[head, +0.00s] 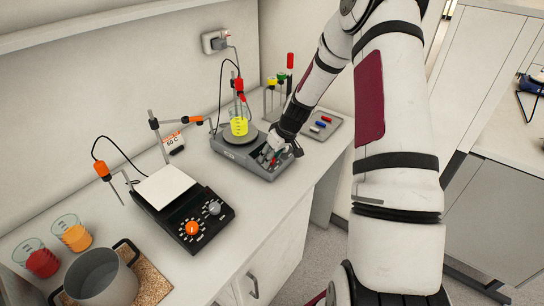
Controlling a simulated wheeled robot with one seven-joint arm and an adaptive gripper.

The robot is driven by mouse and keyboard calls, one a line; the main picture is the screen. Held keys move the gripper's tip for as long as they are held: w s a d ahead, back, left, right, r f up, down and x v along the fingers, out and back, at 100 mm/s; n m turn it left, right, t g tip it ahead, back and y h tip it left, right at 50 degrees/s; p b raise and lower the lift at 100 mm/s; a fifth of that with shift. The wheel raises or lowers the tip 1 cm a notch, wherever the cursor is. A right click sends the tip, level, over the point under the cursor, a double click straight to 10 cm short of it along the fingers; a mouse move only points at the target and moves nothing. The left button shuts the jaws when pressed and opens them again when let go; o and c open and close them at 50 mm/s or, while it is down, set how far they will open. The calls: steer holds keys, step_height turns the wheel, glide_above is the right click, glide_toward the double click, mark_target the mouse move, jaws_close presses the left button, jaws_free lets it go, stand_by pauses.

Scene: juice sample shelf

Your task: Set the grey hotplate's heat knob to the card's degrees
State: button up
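The grey hotplate (238,157) stands at the back of the counter, with a beaker of yellow liquid (239,127) on its round plate. Its front right panel shows a small red part (274,160), which may be the heat knob; its setting cannot be read. My gripper (279,156) is at this panel, pointing down, beside or over the red part. Contact and finger opening are too small to tell. The card (173,142), white with an orange top, stands left of the hotplate and seems to read 60 °C.
A black hotplate (178,224) with a white square top, an orange knob (192,229) and a grey knob (214,208) stands nearer. Red and orange beakers and a pot (103,281) are front left. A tube rack and a grey tray (332,131) lie behind my gripper.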

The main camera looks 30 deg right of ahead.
jaws_close()
steer(key=shift+m, duration=0.4)
steer(key=m, duration=0.8)
steer(key=shift+h+b, duration=0.3)
steer(key=shift+h, duration=0.1)
steer(key=m+b, duration=0.1)
steer(key=m, duration=0.4)
steer(key=shift+w+g, duration=0.1)
steer(key=shift+g, duration=0.2)
steer(key=shift+m+b, duration=0.9)
steer(key=shift+m, duration=1.1)
